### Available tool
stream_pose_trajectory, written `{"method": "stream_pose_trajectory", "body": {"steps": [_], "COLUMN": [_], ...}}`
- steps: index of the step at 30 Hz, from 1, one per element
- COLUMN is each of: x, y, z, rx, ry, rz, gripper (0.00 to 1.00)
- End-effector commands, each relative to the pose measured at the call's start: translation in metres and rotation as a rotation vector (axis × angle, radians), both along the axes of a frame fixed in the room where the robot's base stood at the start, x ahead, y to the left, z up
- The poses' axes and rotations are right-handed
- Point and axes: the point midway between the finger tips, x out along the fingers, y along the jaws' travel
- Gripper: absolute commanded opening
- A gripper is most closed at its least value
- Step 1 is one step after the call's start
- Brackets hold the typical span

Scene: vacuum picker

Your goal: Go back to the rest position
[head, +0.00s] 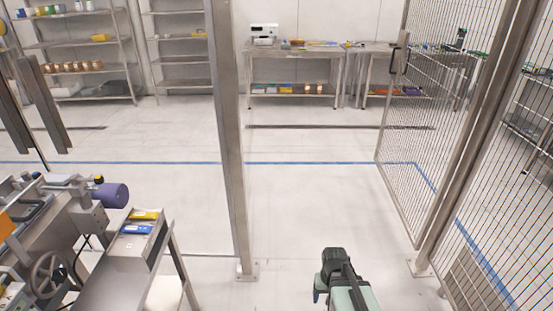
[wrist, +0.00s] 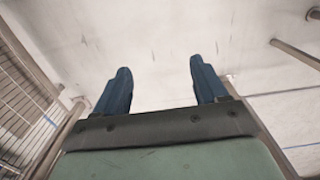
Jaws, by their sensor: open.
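My gripper (wrist: 160,88) shows in the wrist view with its two dark blue fingers spread apart. Nothing is between them, and only pale floor lies beyond. In the head view my arm's dark and pale green end shows at the bottom, right of centre, over bare floor. The fingers are hardly visible there. My gripper touches nothing that I can see.
A metal post (head: 232,150) stands left of my arm, and a mesh fence (head: 408,140) stands to the right. A machine (head: 60,225) and a side table (head: 120,270) with a tray (head: 138,238) are at lower left. Workbenches (head: 290,50) and shelves (head: 75,45) line the back wall. The floor between is clear.

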Motion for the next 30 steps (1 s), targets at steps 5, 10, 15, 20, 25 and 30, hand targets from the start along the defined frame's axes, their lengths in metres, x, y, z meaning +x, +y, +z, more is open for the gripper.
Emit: {"method": "stream_pose_trajectory", "body": {"steps": [5,10,15,20,25,30], "x": [-0.022,-0.05,-0.09,-0.131,-0.176,-0.222], "y": [0.0,0.001,0.001,0.0,0.0,0.0], "z": [-0.024,-0.052,-0.086,-0.116,-0.142,-0.165], "rx": [0.002,0.002,0.003,0.003,0.003,0.004], "ry": [0.052,0.116,0.2,0.281,0.367,0.45], "rz": [0.0,0.0,-0.001,-0.002,-0.003,-0.004], "gripper": [0.72,0.72,0.72,0.72,0.72,0.72]}}
